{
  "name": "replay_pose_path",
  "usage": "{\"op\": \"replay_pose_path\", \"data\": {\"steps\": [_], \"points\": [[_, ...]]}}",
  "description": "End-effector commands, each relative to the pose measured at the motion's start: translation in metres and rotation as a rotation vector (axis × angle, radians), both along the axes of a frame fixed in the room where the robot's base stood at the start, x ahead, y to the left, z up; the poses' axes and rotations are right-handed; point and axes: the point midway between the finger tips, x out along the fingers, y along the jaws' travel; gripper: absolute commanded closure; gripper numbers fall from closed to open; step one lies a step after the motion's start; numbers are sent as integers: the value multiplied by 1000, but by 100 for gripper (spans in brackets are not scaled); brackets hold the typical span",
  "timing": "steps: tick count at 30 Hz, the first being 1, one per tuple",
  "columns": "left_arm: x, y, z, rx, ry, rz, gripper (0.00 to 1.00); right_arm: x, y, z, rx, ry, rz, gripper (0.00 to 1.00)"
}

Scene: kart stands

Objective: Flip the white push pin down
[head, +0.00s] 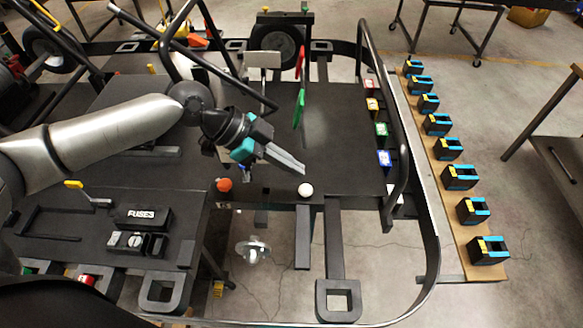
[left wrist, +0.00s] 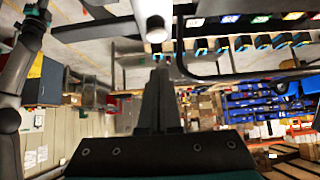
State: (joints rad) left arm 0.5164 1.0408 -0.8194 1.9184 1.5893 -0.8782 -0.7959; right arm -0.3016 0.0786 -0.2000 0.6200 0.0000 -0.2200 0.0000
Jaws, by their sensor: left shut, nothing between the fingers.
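The white push pin (head: 305,189) shows in the head view as a round white knob at the front edge of the dark platform. In the left wrist view, a pale round-ended cylinder that looks like the push pin (left wrist: 156,29) stands just beyond my fingertips. My left gripper (head: 300,170) is shut and empty, with its fingertips just behind and above the knob in the head view; a small gap appears between them. The shut fingers also show in the left wrist view (left wrist: 160,75). Part of an arm with teal trim, apparently my right, shows at that view's left edge; its fingertips are not visible.
An orange knob (head: 224,184) sits left of the white one. A black fuse box (head: 142,217) is on the front left panel. A black side rail (head: 374,70) and coloured switches (head: 383,130) line the right side. The platform's middle is clear.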

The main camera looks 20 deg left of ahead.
Motion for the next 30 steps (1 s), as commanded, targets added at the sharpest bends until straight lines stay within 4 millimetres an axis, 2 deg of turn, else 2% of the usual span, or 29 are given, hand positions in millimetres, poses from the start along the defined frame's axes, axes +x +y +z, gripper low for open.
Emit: {"op": "replay_pose_path", "data": {"steps": [1, 6, 13, 19, 30], "points": [[-2, 10, 2, 6, 0, 2, 100, 0, 0, -7, 0, 0, 0, 100], [-9, 32, 26, 6, -1, 3, 100, 0, 0, -14, 0, -1, 0, 100], [-15, 53, 50, 3, 0, 3, 100, 1, 0, -20, 0, -1, 0, 100], [-17, 59, 58, 1, 0, 0, 100, 1, 0, -21, 0, -1, 0, 100], [-17, 59, 59, 0, -1, 1, 100, 1, -1, -21, -1, -1, 0, 100]]}}
